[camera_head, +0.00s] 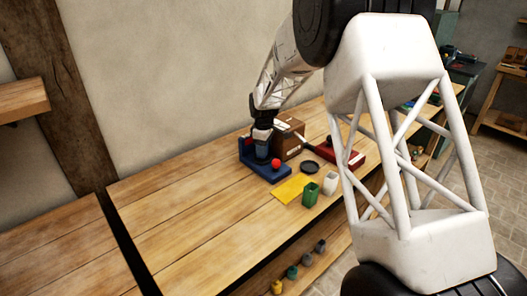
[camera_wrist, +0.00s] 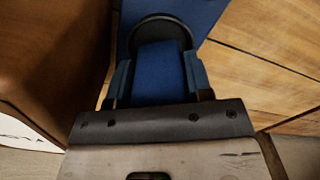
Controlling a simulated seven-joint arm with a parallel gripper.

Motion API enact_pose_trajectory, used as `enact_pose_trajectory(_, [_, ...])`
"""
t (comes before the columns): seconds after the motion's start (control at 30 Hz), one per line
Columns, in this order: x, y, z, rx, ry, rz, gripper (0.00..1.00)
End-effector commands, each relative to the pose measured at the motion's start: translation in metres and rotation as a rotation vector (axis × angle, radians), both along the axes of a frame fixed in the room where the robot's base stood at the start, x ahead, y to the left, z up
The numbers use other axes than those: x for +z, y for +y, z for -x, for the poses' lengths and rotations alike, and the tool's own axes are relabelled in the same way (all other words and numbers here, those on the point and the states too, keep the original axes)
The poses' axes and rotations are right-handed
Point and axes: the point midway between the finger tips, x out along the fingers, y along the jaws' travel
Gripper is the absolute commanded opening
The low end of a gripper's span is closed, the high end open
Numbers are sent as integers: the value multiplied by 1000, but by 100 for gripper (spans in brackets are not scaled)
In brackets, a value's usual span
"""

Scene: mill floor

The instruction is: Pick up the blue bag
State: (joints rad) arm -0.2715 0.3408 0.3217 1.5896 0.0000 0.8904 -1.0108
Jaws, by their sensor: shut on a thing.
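The blue bag (camera_wrist: 160,68) is a block-like blue shape between the two fingers of my gripper (camera_wrist: 158,78) in the wrist view. The fingers touch it on both sides, and my gripper is shut on it. Behind the bag is a round black piece (camera_wrist: 160,22) on a blue surface (camera_wrist: 203,12). In the head view my gripper (camera_head: 262,148) points down over a blue stand (camera_head: 268,173) on the wooden workbench (camera_head: 190,215). The bag cannot be made out clearly there. I cannot tell whether it still touches what is beneath it.
A red ball (camera_head: 276,163) is at the stand's front. A brown box (camera_head: 289,145) stands close behind on the right. Nearby are a black dish (camera_head: 309,167), yellow sheet (camera_head: 291,188), green container (camera_head: 310,194), white container (camera_head: 330,183) and red object (camera_head: 353,158). The bench's left is clear.

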Motion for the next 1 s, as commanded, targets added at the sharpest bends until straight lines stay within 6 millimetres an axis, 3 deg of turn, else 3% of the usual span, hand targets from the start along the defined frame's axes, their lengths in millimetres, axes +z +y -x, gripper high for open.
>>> enact_pose_trajectory(0.5, [72, 0, 0, 0, -2, 0, 17])
enact_pose_trajectory(1.0, [82, 0, 0, 0, -1, -1, 17])
